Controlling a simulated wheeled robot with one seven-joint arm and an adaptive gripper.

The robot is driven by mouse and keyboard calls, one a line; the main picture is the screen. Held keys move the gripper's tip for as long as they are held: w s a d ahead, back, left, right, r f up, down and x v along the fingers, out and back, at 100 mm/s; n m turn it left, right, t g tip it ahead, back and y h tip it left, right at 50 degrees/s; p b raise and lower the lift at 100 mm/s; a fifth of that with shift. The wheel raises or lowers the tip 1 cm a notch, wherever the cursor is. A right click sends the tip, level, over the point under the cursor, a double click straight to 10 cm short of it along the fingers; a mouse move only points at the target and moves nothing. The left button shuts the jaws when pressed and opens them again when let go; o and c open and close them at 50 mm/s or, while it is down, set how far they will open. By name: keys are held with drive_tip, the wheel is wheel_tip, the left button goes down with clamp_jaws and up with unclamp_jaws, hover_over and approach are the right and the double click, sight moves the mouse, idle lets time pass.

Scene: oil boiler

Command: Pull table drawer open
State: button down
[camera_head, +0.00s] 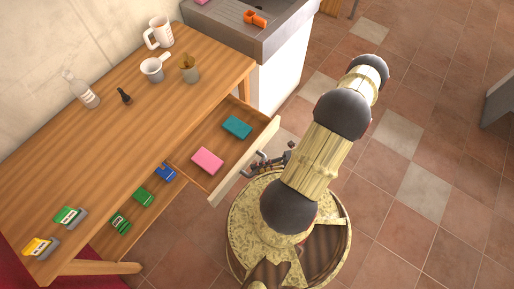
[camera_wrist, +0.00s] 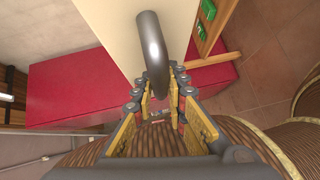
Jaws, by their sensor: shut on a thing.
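The wooden table (camera_head: 122,152) stands at the left in the head view. Its drawer (camera_head: 188,172) is pulled out toward my arm, with a teal box (camera_head: 237,127) and a pink box (camera_head: 207,161) inside. My gripper (camera_head: 285,159) is at the drawer front (camera_head: 243,163), at the grey bar handle (camera_head: 262,157). In the wrist view the curved grey handle (camera_wrist: 151,50) runs down between the fingers of my gripper (camera_wrist: 160,85), which are shut on it. The fingers partly hide the handle's lower end.
On the table are a bottle (camera_head: 80,90), a white pitcher (camera_head: 159,33), a mug (camera_head: 152,69), a plant pot (camera_head: 190,72) and small boxes (camera_head: 68,215). Several boxes lie below the table edge. A sink counter (camera_head: 262,38) adjoins behind. The tiled floor at the right is clear.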

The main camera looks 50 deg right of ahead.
drive_tip(key=c, duration=1.8)
unclamp_jaws()
drive_tip(key=shift+o, duration=0.2)
drive_tip(key=v, duration=1.2)
